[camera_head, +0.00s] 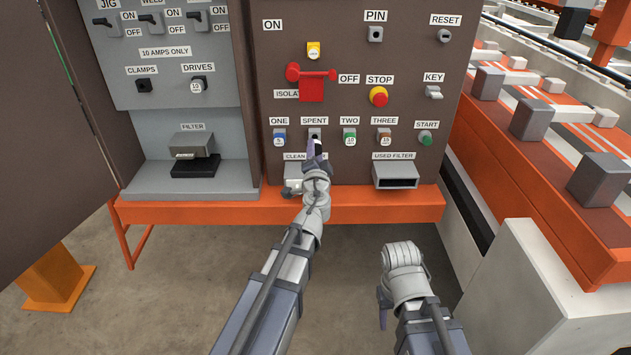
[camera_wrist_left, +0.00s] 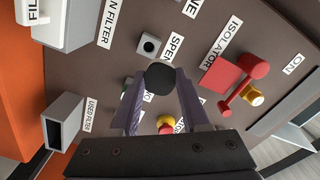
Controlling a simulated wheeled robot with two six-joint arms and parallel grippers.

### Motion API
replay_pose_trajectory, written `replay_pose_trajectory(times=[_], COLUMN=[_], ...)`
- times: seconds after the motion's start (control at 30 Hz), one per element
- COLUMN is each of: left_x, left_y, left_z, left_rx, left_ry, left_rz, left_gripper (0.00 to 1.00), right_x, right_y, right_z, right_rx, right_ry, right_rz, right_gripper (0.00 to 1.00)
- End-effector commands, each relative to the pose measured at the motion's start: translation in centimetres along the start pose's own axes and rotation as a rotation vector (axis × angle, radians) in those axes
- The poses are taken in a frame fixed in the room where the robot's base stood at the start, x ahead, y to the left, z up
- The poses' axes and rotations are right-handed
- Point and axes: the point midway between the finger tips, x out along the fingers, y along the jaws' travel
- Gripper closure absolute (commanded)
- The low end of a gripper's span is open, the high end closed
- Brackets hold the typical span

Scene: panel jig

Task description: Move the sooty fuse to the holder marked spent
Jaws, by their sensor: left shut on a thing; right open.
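My left gripper (camera_head: 317,150) is shut on the sooty fuse, up at the panel by the label SPENT. In the left wrist view the fuse (camera_wrist_left: 160,78) is a black, rounded end between the fingertips (camera_wrist_left: 158,105). The spent holder (camera_wrist_left: 148,45) is a grey square with a dark, empty-looking opening beside the fuse there. In the head view the holder (camera_head: 314,133) shows just above the gripper, partly hidden. Whether fuse and holder touch cannot be told. My right gripper (camera_head: 384,308) is open, low in front of the panel, away from it.
Holders ONE (camera_head: 279,137), TWO (camera_head: 349,137) and THREE (camera_head: 384,136) carry coloured fuses. DRIVES (camera_head: 197,86) holds one; CLAMPS (camera_head: 144,86) looks empty. The red isolator (camera_head: 312,88) is above. The clean filter box is partly behind my left gripper; the used filter slot (camera_head: 396,178) is right.

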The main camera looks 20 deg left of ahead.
Motion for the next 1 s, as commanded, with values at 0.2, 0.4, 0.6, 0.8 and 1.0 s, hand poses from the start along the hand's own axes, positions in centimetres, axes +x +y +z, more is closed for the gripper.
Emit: replay_pose_trajectory(times=[0.2, 0.4, 0.6, 0.8, 1.0], left_x=[-0.7, -0.7, -0.5, 0.3, 1.9], left_y=[2.3, 2.1, 2.1, 2.1, 2.1], left_z=[1.4, 1.2, 1.2, 1.2, 1.2], left_rx=[0.0, 0.0, 0.0, 0.0, 0.0], left_ry=[0.0, 0.0, 0.0, 0.0, 0.0], left_rz=[0.0, 0.0, 0.0, 0.0, 0.0], left_gripper=[1.0, 1.0, 1.0, 1.0, 1.0], right_x=[2.7, 2.4, 2.4, 2.4, 2.4], right_y=[-0.2, -0.2, -0.2, -0.2, -0.2], right_z=[-0.2, -0.1, -0.1, -0.1, -0.1], right_rx=[-0.001, -0.001, 0.0, 0.0, 0.0], right_ry=[0.0, 0.0, 0.0, 0.0, 0.0], right_rz=[0.002, 0.003, 0.003, 0.003, 0.003], right_gripper=[0.5, 0.5, 0.5, 0.5, 0.5])
